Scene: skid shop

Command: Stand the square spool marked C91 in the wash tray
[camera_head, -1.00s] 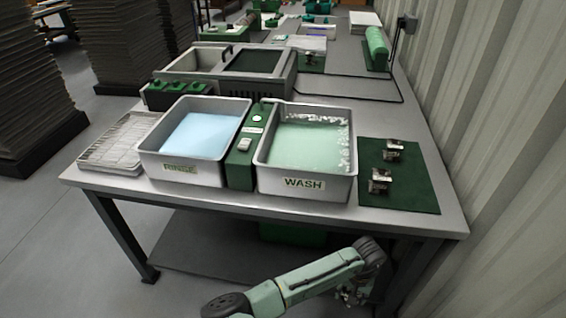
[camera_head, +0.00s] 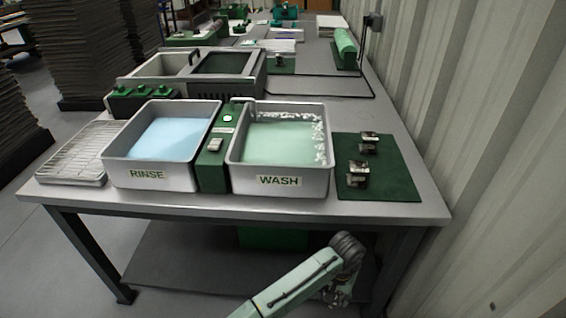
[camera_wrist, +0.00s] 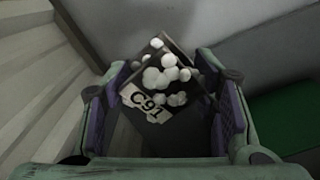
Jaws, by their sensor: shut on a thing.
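The square spool marked C91 (camera_wrist: 163,84) is between the fingers of my gripper (camera_wrist: 162,112) in the wrist view. My gripper is shut on it; its C91 label faces the camera, and pale round spots show on its dark body. In the head view my gripper (camera_head: 338,297) hangs low in front of the table, below the top's front edge, and the spool there is too small to make out. The wash tray (camera_head: 279,183), labelled WASH, stands on the table with pale green liquid and foam along its back and right sides.
The rinse tray (camera_head: 148,178) with blue liquid stands left of the wash tray, a green control box (camera_head: 213,165) between them. A wire rack tray (camera_head: 70,170) is further left. Two metal parts (camera_head: 358,174) stand on a green mat (camera_head: 400,185) at right. A corrugated wall bounds the right side.

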